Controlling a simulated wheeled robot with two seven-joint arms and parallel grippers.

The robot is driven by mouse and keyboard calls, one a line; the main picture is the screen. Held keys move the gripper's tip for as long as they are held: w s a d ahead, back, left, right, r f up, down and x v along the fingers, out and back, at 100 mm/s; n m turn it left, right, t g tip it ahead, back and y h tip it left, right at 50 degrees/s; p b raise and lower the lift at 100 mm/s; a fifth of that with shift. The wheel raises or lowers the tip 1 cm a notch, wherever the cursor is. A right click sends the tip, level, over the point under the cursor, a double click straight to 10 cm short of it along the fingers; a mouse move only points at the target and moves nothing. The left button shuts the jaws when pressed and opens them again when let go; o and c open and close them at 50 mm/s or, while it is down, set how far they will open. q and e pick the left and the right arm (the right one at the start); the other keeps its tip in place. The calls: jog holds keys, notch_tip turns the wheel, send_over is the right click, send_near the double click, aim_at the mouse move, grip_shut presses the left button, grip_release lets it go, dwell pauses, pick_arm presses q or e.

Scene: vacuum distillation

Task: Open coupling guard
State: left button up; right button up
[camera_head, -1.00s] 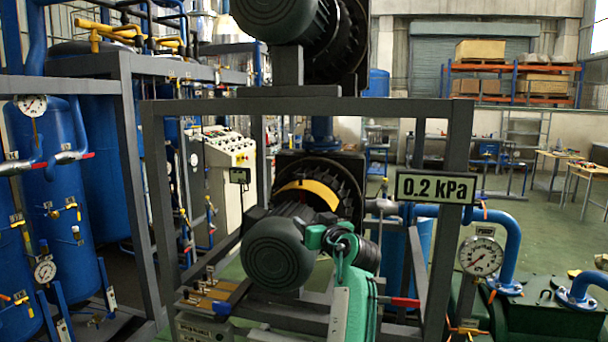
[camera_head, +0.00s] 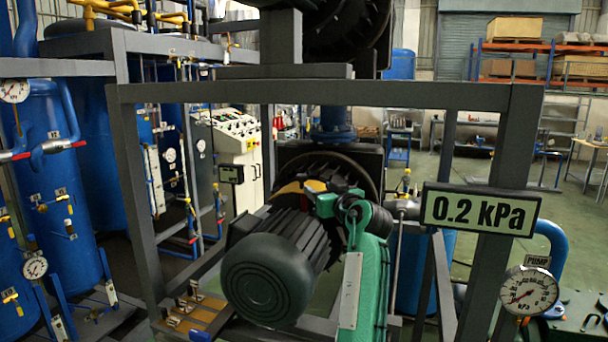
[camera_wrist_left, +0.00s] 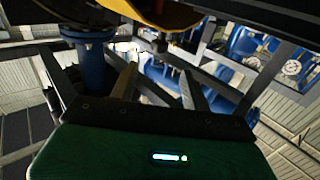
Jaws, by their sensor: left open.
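The coupling guard (camera_head: 288,189) is a yellow curved cover between the dark finned motor (camera_head: 266,278) and the round black pump housing (camera_head: 345,172). My green left arm covers its right part in the head view. My left gripper (camera_head: 322,192) is at the guard's right side, with its fingers mostly hidden there. In the left wrist view the left gripper (camera_wrist_left: 158,76) is open with nothing between its two fingers. The yellow guard (camera_wrist_left: 165,12) is at the top of that view, beyond the fingertips; I cannot tell whether they touch. My right gripper is not in view.
A grey steel frame (camera_head: 325,93) surrounds the motor and pump. A 0.2 kPa display (camera_head: 480,210) hangs on its right post, with a pressure gauge (camera_head: 528,291) below. Blue tanks (camera_head: 62,185) and pipes stand at left. Open floor shows at back right.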

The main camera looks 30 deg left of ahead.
aim_at(304, 178)
pick_arm(q)
jog(key=x, duration=0.1)
jog(key=p+x, duration=0.1)
jog(key=x, duration=0.2)
jog(key=shift+a+r+p, duration=0.15)
jog(key=shift+r+p, duration=0.1)
jog(key=shift+p, duration=0.1)
jog(key=p+x, duration=0.2)
jog(key=x, duration=0.4)
jog(key=shift+w+f+p, duration=0.1)
jog(key=shift+w+p, duration=0.1)
jog(key=shift+p, duration=0.1)
jog(key=shift+w+a+f, duration=0.15)
jog(key=shift+w+a, duration=0.15)
jog(key=shift+a, duration=0.25)
grip_shut()
jog(key=shift+f, duration=0.1)
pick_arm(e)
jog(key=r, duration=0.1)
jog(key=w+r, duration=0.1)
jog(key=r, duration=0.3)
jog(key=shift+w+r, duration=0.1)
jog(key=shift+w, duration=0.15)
